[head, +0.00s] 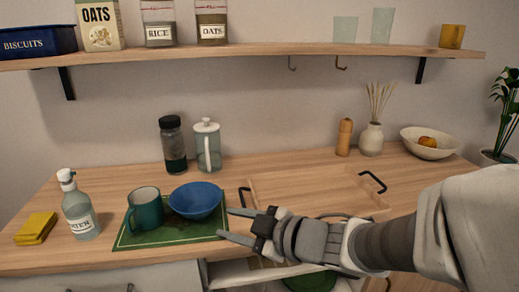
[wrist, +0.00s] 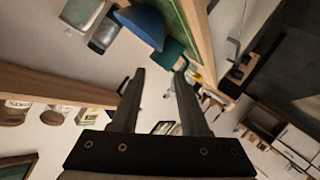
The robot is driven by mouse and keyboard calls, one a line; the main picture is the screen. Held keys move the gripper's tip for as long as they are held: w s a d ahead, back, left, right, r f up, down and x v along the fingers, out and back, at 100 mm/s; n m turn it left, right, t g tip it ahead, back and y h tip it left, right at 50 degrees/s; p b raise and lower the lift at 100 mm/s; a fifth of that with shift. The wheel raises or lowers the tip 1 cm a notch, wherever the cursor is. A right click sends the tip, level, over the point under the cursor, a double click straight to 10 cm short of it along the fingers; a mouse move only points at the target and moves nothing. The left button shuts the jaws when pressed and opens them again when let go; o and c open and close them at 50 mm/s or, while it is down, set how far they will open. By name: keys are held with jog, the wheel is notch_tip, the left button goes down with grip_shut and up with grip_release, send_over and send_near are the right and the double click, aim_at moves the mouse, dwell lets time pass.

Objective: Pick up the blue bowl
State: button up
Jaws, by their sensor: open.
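The blue bowl (head: 196,200) sits on a green mat (head: 175,236) on the wooden counter, close to the right of a dark green mug (head: 146,209). My gripper (head: 226,225) is open and empty, just to the right of the bowl, with its fingers pointing left toward it. In the wrist view the bowl (wrist: 143,24) shows tilted at the top, beyond the fingertips of my gripper (wrist: 158,80). I see nothing between the fingers. The bowl's inside is visible in the head view.
A water bottle (head: 79,207) and yellow cloth (head: 36,228) are left of the mat. A dark jar (head: 173,146) and glass press (head: 207,147) stand behind the bowl. A wooden tray (head: 310,188) with black handles lies to the right. A shelf (head: 260,51) runs above.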

jog(key=w+a+p, duration=0.1)
jog(key=a+p, duration=0.1)
jog(key=p, duration=0.2)
send_near(183, 212)
jog(key=x, duration=0.5)
jog(key=shift+w+d+f, duration=0.2)
jog(key=shift+b+x, duration=0.8)
jog(key=shift+x, duration=2.15)
jog(key=shift+s+r, duration=0.1)
grip_shut()
